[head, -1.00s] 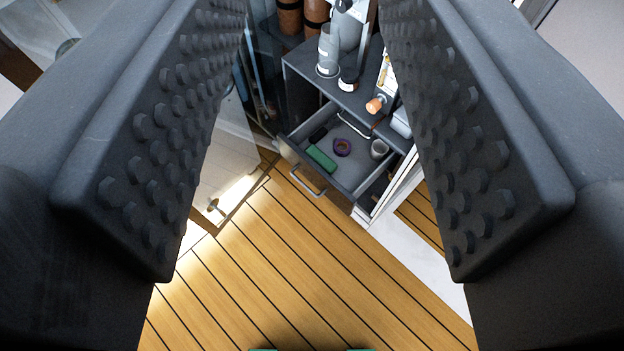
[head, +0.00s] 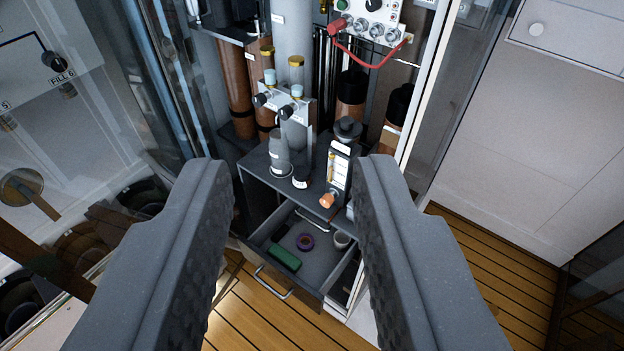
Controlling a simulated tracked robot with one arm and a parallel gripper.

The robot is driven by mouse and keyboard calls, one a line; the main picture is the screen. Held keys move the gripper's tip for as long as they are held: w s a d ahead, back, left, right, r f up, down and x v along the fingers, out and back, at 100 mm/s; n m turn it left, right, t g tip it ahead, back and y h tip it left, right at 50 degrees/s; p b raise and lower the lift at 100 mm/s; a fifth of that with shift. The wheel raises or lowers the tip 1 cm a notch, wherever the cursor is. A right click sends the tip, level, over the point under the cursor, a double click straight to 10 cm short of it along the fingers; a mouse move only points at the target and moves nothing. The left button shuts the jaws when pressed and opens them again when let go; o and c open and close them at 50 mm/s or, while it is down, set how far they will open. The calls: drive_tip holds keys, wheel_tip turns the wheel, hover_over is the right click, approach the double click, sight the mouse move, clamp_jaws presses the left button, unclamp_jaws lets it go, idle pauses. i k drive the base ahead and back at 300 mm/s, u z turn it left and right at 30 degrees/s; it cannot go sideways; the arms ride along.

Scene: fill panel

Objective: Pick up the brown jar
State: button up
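My gripper (head: 295,165) is open and empty, with one dark grey finger on each side of the head view. Between and beyond the fingers stands a dark cabinet with an open drawer (head: 317,272). Brown jars with black caps stand behind it, one (head: 352,97) at the back and one (head: 392,122) to its right, partly hidden. I cannot tell which is the task's brown jar. All are well apart from the fingers.
The drawer holds a green block (head: 285,257), a purple ring (head: 305,242) and a light cup (head: 341,240). A grey bottle (head: 279,152) and a labelled device (head: 340,170) crowd the cabinet top. Tall brown cylinders (head: 236,90) stand behind left. Glass panels flank the cabinet.

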sight(302, 178)
drive_tip(key=u, duration=2.3)
drive_tip(key=k, duration=0.7)
drive_tip(key=z, duration=1.25)
drive_tip(key=i, duration=1)
drive_tip(key=z, duration=0.1)
